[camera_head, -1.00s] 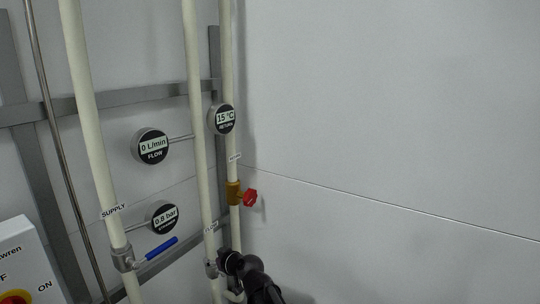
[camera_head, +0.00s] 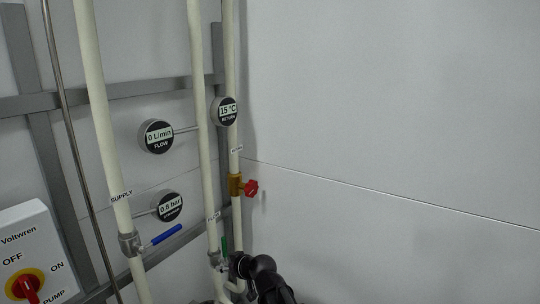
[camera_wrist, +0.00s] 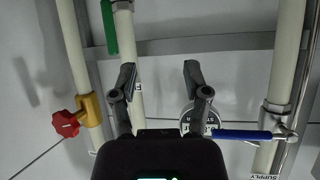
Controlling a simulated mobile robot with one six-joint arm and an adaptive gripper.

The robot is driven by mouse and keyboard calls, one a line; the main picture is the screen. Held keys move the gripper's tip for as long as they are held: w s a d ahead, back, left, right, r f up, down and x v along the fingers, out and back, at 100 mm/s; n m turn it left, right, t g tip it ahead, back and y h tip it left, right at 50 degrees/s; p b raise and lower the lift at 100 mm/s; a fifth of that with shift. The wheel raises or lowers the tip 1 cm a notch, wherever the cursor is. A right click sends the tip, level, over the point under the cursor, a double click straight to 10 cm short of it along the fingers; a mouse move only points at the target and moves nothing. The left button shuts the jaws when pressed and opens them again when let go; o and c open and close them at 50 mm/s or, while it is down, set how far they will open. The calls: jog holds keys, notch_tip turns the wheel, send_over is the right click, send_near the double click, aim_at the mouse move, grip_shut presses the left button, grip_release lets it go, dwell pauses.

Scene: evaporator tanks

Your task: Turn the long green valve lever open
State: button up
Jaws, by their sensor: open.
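The long green valve lever (camera_head: 224,245) shows as a short upright strip beside the flow pipe in the head view, partly hidden low down by my arm. In the wrist view the green lever (camera_wrist: 109,28) lies along the pipe at the top left, beside the grey valve fitting (camera_wrist: 123,5). My gripper (camera_wrist: 160,75) is open and empty. Its left finger is over or beside the flow pipe (camera_wrist: 125,50), and the lever is beyond the fingertips, up and left in that view. I cannot tell whether a finger touches the pipe.
A red-handled brass valve (camera_head: 249,187) sits on the return pipe. A blue lever (camera_head: 166,234) is on the supply pipe (camera_head: 113,150). Round gauges (camera_head: 156,136) stick out between the pipes. A switch box (camera_head: 35,250) is at the lower left. The wall at right is bare.

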jog(key=s+d+f+m+g+h+b, duration=0.2)
jog(key=s+d+f, duration=0.3)
jog(key=d, duration=0.5)
jog(key=s+d+f+m+g+h+b, duration=0.3)
jog(key=d+f, duration=0.4)
jog(key=d, duration=0.3)
jog(key=s+d+f+m+g+h+b, duration=0.3)
jog(key=s+d+f, duration=0.3)
jog(key=d, duration=0.4)
jog(key=shift+s+d+m+h, duration=0.3)
jog(key=shift+s+m, duration=0.1)
jog(key=shift+s, duration=0.4)
jog(key=shift+a, duration=0.1)
